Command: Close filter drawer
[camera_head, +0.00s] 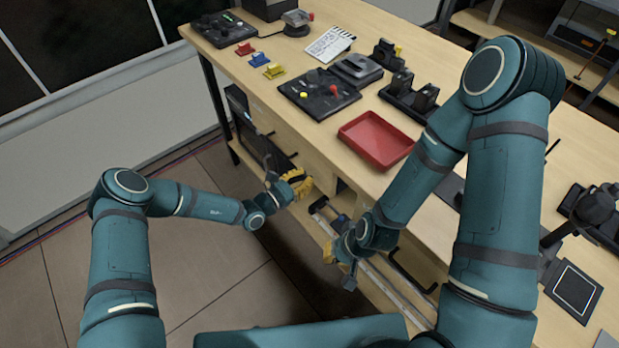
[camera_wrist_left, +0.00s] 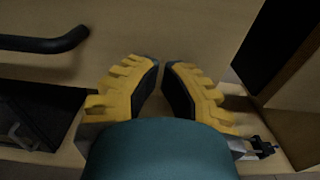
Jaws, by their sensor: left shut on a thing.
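Wooden drawer fronts line the near side of the workbench; I cannot tell which one is the filter drawer. A low opening with metal rails (camera_head: 325,212) shows between my grippers in the head view. My left gripper (camera_head: 300,181) is at the bench front beside this opening. In the left wrist view its yellow fingers (camera_wrist_left: 161,66) are close together before a wooden panel (camera_wrist_left: 150,25); what they hold is hidden. A black bar handle (camera_wrist_left: 45,43) is left of them, apart. My right gripper (camera_head: 330,253) is lower, near the rails; its fingertips are unclear.
A red tray (camera_head: 376,150) stands near the bench edge. A black handle (camera_head: 410,272) sticks out at lower right. The floor at left is clear.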

